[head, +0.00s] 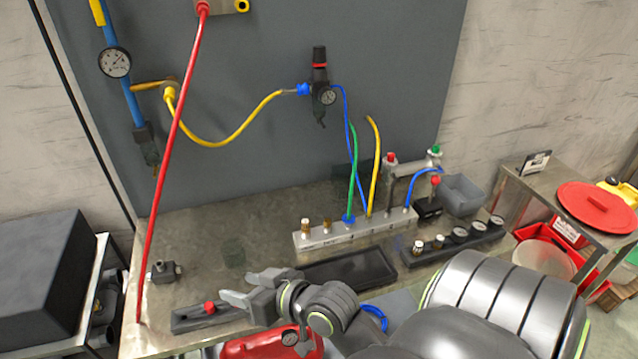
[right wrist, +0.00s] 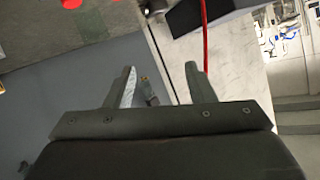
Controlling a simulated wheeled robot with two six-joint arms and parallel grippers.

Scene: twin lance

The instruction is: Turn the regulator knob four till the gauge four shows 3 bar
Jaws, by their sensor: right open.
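My right gripper (head: 238,288) is open and empty over the front left of the steel bench; it also shows in the right wrist view (right wrist: 161,70). A black block (head: 455,243) at the bench's right side carries several small gauges (head: 480,228) and knobs (head: 418,247). It is well to the right of my gripper, partly behind my arm. A wall regulator (head: 319,75) has a black knob (head: 319,54) on top and a round gauge (head: 328,97). No number or reading is legible, so I cannot tell which knob or gauge is four. My left gripper is out of view.
A grey manifold (head: 350,233) with hoses stands behind a black tray (head: 350,269). A red hose (head: 180,130) runs down the left. A black strip with a red button (head: 209,308) lies close to my gripper. A side table (head: 520,185) stands right.

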